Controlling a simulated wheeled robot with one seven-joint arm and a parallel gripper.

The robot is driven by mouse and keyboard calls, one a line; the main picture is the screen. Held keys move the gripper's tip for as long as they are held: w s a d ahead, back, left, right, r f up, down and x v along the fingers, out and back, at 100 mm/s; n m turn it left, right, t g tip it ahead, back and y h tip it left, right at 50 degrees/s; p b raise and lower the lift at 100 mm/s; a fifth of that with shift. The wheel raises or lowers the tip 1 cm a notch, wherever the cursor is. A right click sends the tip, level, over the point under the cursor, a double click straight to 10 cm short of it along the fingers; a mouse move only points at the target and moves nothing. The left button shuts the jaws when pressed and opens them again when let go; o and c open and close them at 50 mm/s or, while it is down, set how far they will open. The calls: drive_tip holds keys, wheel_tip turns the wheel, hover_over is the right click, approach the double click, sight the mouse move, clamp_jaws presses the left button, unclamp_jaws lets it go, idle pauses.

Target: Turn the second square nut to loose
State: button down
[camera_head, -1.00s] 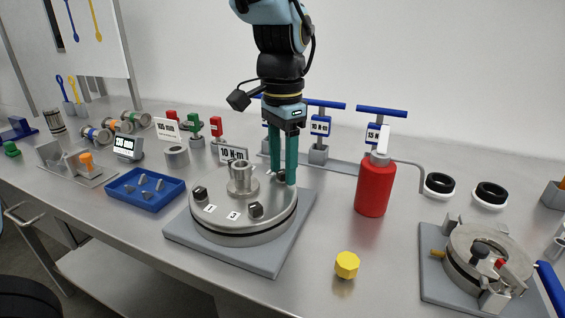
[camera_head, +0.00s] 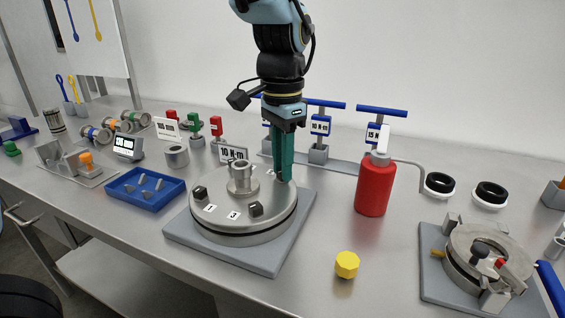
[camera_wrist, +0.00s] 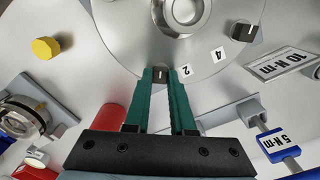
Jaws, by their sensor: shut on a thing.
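The round metal lid (camera_head: 222,213) sits on a grey square base plate, with a small hub (camera_head: 240,178) at its middle. Dark square nuts stand around its rim, with number labels beside them. The second square nut (camera_wrist: 160,75), beside the label 2, is between my fingertips in the wrist view. My gripper (camera_wrist: 161,78) is shut on this nut, its green fingers pointing down at the lid's far right rim. In the head view my gripper (camera_head: 282,180) hides the nut. Two other nuts (camera_head: 200,192) (camera_head: 256,209) show at the left and the front.
A red bottle (camera_head: 375,187) stands right of the lid. Torque tools with blue handles (camera_head: 320,125) stand on a rack behind. A blue tray (camera_head: 146,190) lies to the left. A yellow cap (camera_head: 347,264) lies in front. A second fixture (camera_head: 482,265) is at the right.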

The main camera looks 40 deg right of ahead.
drive_tip(key=shift+r, duration=0.1)
drive_tip(key=n+p, duration=0.2)
drive_tip(key=n, duration=0.1)
drive_tip(key=shift+n+p, duration=1)
drive_tip(key=shift+n, duration=0.7)
drive_tip(key=c, duration=0.8)
unclamp_jaws()
drive_tip(key=shift+o, duration=0.2)
